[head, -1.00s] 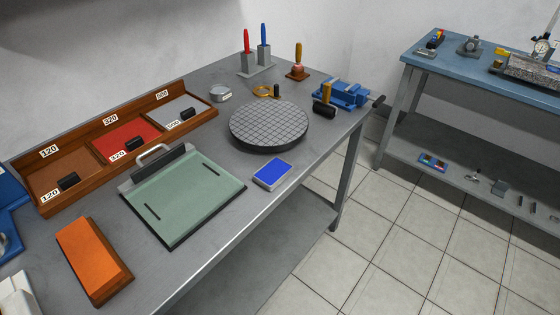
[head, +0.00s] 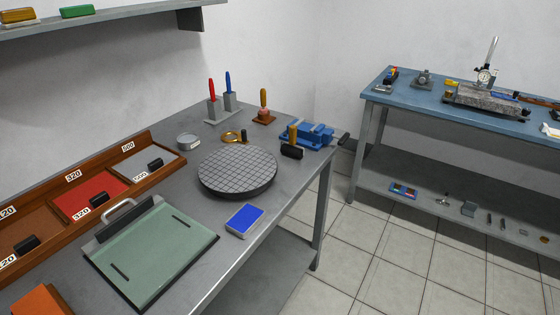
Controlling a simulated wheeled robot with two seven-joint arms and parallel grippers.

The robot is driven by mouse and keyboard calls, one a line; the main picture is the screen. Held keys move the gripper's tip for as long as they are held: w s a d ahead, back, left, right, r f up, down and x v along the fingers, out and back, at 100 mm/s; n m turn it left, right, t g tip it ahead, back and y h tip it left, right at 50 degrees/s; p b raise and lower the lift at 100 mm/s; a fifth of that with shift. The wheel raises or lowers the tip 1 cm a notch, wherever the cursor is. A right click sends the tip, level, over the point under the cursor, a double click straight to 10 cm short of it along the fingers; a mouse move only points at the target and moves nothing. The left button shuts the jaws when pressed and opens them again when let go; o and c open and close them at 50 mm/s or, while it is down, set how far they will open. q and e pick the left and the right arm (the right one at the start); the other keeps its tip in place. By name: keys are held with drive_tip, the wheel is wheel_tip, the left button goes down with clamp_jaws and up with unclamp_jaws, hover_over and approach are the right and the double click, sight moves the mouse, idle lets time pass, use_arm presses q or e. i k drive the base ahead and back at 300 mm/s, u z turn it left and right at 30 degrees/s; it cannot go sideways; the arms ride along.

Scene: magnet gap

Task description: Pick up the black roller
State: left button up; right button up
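The black roller (head: 291,152) lies on the grey metal bench, between the round gridded plate and the blue vise. A yellow-brown handle (head: 293,132) stands up just behind it and looks joined to it. Neither of my grippers shows in the head view, and nothing is touching the roller.
The round gridded plate (head: 238,170) is left of the roller, and the blue vise (head: 307,134) is close behind it. A blue-topped block (head: 245,220) and a green board (head: 151,248) lie nearer. Compartmented wooden tray (head: 112,205) lines the wall. Tiled floor is clear between the benches.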

sight(289, 148)
drive_tip(key=k, duration=0.5)
drive_tip(key=z, duration=1.5)
drive_tip(key=i, duration=1.65)
drive_tip(key=u, duration=2.5)
